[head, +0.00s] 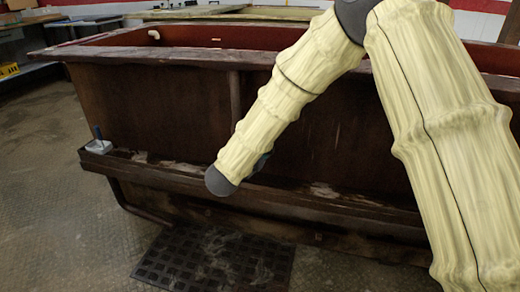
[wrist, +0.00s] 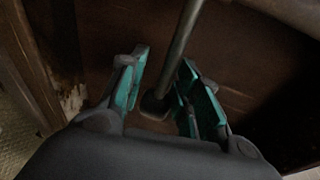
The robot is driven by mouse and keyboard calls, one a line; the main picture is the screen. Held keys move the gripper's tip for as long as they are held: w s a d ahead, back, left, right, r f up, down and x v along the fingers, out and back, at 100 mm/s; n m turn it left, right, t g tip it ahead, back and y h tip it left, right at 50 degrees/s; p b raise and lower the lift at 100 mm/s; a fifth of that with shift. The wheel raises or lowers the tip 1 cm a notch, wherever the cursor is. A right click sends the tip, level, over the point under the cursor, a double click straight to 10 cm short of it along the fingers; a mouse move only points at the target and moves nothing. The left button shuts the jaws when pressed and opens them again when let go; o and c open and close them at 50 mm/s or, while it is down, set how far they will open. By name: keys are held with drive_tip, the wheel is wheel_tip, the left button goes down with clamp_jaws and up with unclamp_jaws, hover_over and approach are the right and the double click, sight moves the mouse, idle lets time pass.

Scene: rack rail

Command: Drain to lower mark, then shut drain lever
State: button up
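A large dark brown tank (head: 150,90) with a reddish inner wall fills the middle of the head view. No liquid level or lower mark can be made out. In the wrist view my gripper (wrist: 163,75) is open, with teal-padded fingers on either side of a grey rod (wrist: 183,40). The rod ends in a dark knob or base (wrist: 154,106) between the fingers. I cannot tell whether this rod is the drain lever, or whether the fingers touch it. In the head view my arm hides most of the gripper.
A ledge (head: 165,178) runs along the tank's front; a small pale block with a blue upright piece (head: 98,144) sits at its left end. A dark grid mat (head: 215,258) lies on the floor below. The floor at left is clear. A bench (head: 25,68) stands far left.

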drive_tip(key=shift+a, duration=0.4)
drive_tip(key=shift+s+a, duration=0.1)
drive_tip(key=v, duration=1.1)
drive_tip(key=shift+s+r, duration=0.15)
drive_tip(key=shift+s, duration=0.25)
